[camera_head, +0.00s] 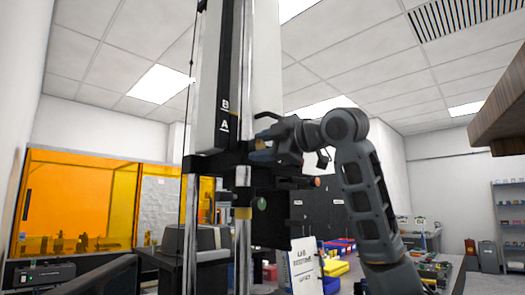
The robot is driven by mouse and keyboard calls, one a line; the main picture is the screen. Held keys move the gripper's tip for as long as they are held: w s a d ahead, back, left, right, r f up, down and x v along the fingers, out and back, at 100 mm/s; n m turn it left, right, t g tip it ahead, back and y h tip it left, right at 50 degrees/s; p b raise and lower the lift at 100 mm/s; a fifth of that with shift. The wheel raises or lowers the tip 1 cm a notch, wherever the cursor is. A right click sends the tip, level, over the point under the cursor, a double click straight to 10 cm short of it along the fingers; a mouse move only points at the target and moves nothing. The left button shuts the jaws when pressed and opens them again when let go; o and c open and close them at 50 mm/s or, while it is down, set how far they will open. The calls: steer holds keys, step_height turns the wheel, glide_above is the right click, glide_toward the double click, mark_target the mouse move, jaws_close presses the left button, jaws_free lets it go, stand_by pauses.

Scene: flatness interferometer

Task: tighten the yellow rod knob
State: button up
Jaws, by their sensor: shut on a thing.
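The interferometer's tall column (232,90) carries a black carriage (215,163) around its bright vertical rods. My gripper (261,145) reaches in from the right at the carriage, beside the rod. It is shut on a small yellow knob (260,145), mostly hidden between the fingers. A green knob (262,203) sits lower on the carriage. An orange-red knob (317,181) sticks out to the right, below my gripper.
Orange see-through enclosures (80,200) stand at the left. A white sign (305,268) and coloured bins (335,268) are behind the carriage. A wooden overhang (500,105) juts in at upper right. Shelves (508,215) stand at far right.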

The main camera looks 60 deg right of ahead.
steer(key=shift+n, duration=0.7)
steer(key=o, duration=1.1)
steer(key=shift+c, duration=0.2)
steer(key=shift+s, duration=0.1)
steer(key=b+v, duration=0.2)
steer(key=v, duration=0.5)
steer(key=shift+s, duration=0.35)
